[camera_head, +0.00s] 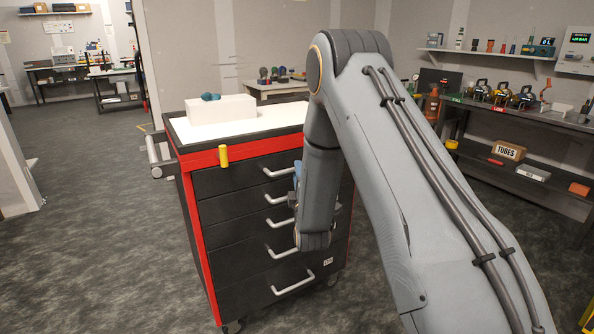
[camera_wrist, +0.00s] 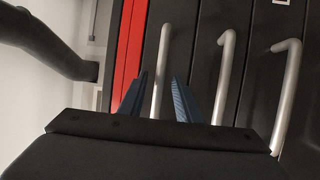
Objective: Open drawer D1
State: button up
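A black drawer cabinet (camera_head: 240,235) with a red frame stands ahead in the head view, with several silver bar handles down its front. All its drawers look shut, and no D1 label is readable. My gripper (camera_wrist: 160,78) is open, with its blue fingers pointing at the cabinet front. In the wrist view the top drawer's handle (camera_wrist: 163,60), closest to the red strip (camera_wrist: 128,50), runs between the two fingers. I cannot tell whether the fingertips reach past it. In the head view my arm partly hides the drawer fronts, and the blue gripper (camera_head: 296,180) shows only in part.
A white box (camera_head: 222,109) with a teal item stands on the cabinet top. A yellow object (camera_head: 223,156) is on the red edge, and a side push bar (camera_head: 158,155) sticks out at left. A dark workbench (camera_head: 515,122) is at right. The floor at left is clear.

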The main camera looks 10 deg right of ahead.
jog(key=shift+x, duration=1.5)
jog(key=shift+c, duration=0.4)
grip_shut()
